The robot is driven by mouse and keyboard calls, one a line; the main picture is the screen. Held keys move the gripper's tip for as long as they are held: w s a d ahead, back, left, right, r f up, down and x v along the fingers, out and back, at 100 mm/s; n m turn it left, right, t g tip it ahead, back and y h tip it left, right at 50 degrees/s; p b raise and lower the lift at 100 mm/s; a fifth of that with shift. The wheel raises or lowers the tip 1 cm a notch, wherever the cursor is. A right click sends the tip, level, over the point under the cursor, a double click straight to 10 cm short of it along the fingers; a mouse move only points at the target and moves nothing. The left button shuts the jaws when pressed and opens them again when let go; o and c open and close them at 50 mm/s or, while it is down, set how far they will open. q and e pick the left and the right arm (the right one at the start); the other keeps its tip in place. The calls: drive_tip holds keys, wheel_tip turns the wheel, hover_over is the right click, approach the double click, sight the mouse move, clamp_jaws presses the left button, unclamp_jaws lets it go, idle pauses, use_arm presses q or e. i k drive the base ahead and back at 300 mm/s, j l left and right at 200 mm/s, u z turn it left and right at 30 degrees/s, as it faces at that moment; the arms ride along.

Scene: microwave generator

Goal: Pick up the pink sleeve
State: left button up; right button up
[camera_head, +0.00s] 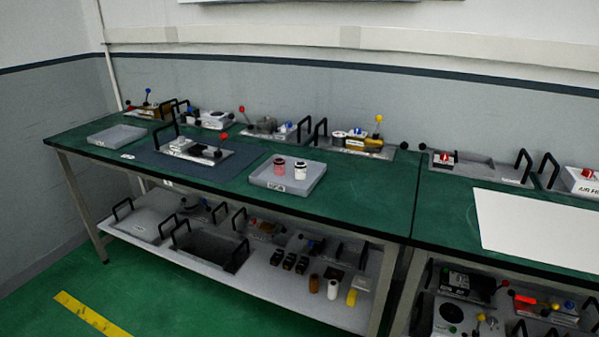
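A small pinkish-red cylinder, which looks like the pink sleeve (280,165), stands upright on a light grey tray (268,182) on the green workbench. A white cylinder with a dark mark (300,170) stands just to its right on the same tray. Neither of my grippers shows in the head view.
The green bench (350,195) is clear right of the tray. A dark mat (185,165) with a fixture lies to the left. Devices with black handles line the back. A lower shelf (270,290) holds more parts.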

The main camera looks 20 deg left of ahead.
sight(279, 162)
drive_tip(key=i+l+u, duration=0.45)
drive_tip(key=i+l, duration=0.15)
drive_tip(key=i+l+u, duration=0.25)
drive_tip(key=l, duration=0.3)
